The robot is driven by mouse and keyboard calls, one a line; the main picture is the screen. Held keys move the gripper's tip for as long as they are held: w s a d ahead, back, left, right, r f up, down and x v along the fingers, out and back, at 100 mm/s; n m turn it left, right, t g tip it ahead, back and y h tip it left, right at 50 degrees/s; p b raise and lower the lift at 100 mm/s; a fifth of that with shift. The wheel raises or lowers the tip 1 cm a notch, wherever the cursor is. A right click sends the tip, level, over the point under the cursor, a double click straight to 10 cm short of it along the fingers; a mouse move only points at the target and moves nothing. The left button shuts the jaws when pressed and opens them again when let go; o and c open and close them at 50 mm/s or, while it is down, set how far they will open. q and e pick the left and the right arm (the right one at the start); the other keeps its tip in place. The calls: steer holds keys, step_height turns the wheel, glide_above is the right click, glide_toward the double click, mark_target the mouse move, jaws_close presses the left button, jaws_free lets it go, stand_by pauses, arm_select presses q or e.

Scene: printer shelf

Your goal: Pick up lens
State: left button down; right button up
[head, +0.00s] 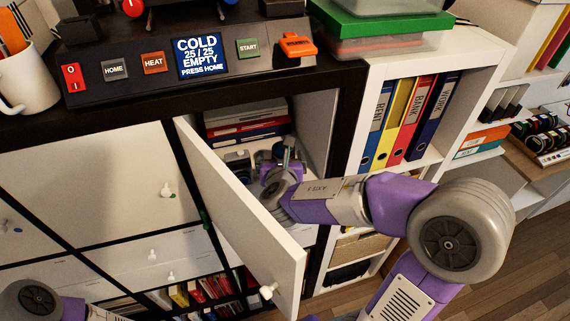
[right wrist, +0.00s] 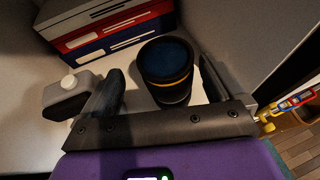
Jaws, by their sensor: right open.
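The lens (right wrist: 165,72) shows in the right wrist view as a black cylinder with a dark blue top and a yellow ring. It stands upright on the white cubby floor. My right gripper (right wrist: 160,66) is open, with one finger on each side of the lens; I cannot tell whether either touches it. In the head view, my right gripper (head: 286,158) reaches into the cubby behind the open white door (head: 240,215), and I cannot make out the lens clearly there. My left gripper is out of view.
Red and blue boxes (right wrist: 105,28) are stacked behind the lens. A small grey object with a white knob (right wrist: 68,92) is left of it. The cubby wall (right wrist: 235,35) is close on the right. Binders (head: 410,115) fill the neighbouring shelf.

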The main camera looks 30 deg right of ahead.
steer(key=x, duration=0.4)
steer(key=shift+s+d+r, duration=0.1)
steer(key=shift+s+d, duration=0.1)
steer(key=shift+d, duration=0.2)
steer(key=shift+w+d+f, duration=0.2)
steer(key=shift+w, duration=0.25)
steer(key=c, duration=1.3)
steer(key=shift+r, duration=0.1)
